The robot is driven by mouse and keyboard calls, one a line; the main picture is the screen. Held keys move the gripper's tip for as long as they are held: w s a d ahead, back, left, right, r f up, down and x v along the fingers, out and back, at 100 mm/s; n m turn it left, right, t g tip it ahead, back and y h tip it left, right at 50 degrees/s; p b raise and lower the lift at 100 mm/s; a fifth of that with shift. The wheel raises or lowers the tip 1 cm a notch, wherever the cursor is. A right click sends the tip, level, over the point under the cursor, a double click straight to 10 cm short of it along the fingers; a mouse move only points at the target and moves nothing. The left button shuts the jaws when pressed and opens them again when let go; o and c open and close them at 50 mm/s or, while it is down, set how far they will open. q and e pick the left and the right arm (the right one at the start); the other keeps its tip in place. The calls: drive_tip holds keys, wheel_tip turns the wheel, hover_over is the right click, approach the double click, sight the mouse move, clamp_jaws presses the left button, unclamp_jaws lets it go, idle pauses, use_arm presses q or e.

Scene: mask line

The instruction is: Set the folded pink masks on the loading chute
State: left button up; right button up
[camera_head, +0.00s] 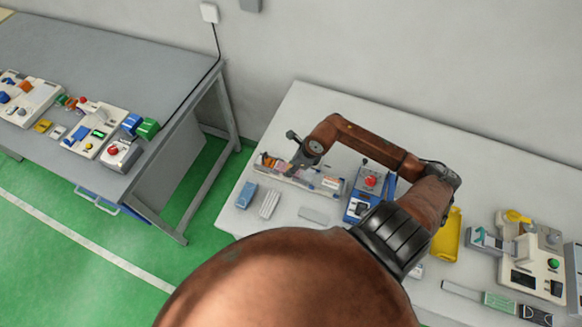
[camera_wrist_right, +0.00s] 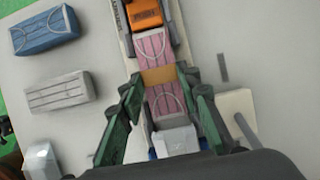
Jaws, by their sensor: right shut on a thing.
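My right gripper (camera_wrist_right: 163,85) is over the loading chute (camera_head: 290,180), with one finger on each side of a folded pink mask (camera_wrist_right: 164,102), and is shut on it. The held mask is in line with the chute; whether it touches the chute bed I cannot tell. A second pink mask (camera_wrist_right: 154,47) lies on the chute just beyond, next to an orange block (camera_wrist_right: 144,14). In the head view my right gripper (camera_head: 299,158) is small and the held mask is hard to make out. My left gripper is not in view.
A blue folded mask (camera_head: 246,195) and a grey one (camera_head: 268,204) lie left of the chute. A blue box with a red button (camera_head: 370,181) stands to its right. A yellow item (camera_head: 447,235) and a machine (camera_head: 530,260) are farther right. Another bench (camera_head: 90,60) stands left.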

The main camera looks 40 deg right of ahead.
drive_tip(key=o, duration=0.9)
drive_tip(key=shift+r, duration=0.1)
drive_tip(key=shift+r+p, duration=0.65)
drive_tip(key=shift+r, duration=0.25)
drive_tip(key=shift+r+p, duration=1.85)
drive_tip(key=shift+r, duration=1.2)
